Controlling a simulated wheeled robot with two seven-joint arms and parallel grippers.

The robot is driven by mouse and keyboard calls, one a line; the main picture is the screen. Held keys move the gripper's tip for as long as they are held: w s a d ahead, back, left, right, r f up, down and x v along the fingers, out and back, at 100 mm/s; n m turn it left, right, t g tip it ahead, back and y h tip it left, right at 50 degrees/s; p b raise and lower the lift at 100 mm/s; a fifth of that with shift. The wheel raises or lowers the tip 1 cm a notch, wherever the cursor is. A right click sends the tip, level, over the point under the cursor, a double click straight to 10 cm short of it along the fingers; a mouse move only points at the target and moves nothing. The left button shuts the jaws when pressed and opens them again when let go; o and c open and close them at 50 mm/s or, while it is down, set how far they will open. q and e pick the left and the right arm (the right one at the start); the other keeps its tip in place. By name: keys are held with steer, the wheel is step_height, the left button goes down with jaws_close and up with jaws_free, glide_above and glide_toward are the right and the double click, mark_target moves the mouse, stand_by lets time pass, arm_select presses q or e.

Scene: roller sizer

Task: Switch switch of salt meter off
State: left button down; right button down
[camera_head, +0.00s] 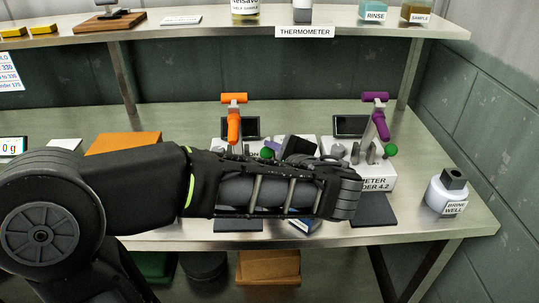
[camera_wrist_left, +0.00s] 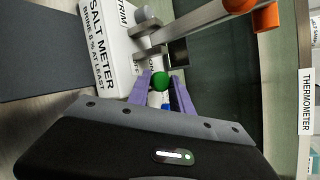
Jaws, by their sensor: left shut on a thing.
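The salt meter (camera_wrist_left: 108,35) is a white box with a black label, seen turned sideways in the left wrist view. Its green ball knob (camera_wrist_left: 159,81) sits between the purple fingertips of my left gripper (camera_wrist_left: 160,84). The gripper is shut on this knob. Printed "ON" lettering shows beside the knob, partly covered. In the head view the salt meter, with an orange handle (camera_head: 233,126) above it, is mostly hidden behind my left arm. My right gripper is in neither view.
A second meter (camera_head: 380,180) with a purple handle (camera_head: 380,120) and green knob (camera_head: 390,150) stands to the right. A brine well bottle (camera_head: 446,193) is at the right table edge. An orange box (camera_head: 122,141) lies left. The shelf (camera_head: 210,29) spans the back.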

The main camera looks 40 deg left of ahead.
arm_select(q)
steer(key=c, duration=1.1)
jaws_free()
steer(key=shift+c, duration=0.2)
steer(key=shift+f, duration=0.1)
